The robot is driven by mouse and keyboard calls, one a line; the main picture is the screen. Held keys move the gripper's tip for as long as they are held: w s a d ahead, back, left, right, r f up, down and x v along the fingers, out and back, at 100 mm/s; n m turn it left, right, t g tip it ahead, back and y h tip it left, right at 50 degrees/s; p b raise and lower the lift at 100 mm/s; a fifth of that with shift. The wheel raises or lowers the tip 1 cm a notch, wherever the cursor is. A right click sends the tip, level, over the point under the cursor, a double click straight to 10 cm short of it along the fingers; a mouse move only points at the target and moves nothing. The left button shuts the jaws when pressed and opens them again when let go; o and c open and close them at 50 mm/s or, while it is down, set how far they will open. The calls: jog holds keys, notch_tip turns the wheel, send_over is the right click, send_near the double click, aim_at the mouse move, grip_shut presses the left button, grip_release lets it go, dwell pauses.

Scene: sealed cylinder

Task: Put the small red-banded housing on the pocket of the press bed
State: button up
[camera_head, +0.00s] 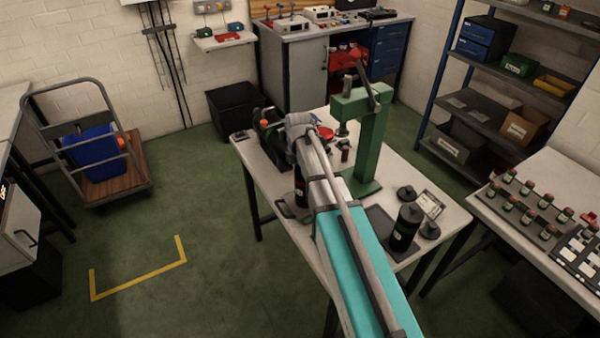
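The green press (373,140) stands on the light-topped table, its lever raised. My arm reaches over the table from the bottom and covers part of the press base, so I cannot make out the bed's pocket. I cannot surely identify the small red-banded housing.
A dark cylinder (404,230) and black round parts stand at the table's right (455,218). Several small red-topped pieces stand on the right bench (490,208). A shelf rack (480,85) is behind it. A trolley (95,185) stands left; the green floor between is clear.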

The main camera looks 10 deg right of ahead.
jog(key=shift+w+r+p, duration=0.1)
jog(key=shift+r+p, duration=3.65)
jog(key=shift+r, duration=0.1)
jog(key=s+d+m, duration=0.1)
jog(key=s+m, duration=1.8)
jog(key=m, duration=0.3)
jog(key=shift+s+d+m, duration=0.15)
jog(key=shift+m, duration=0.15)
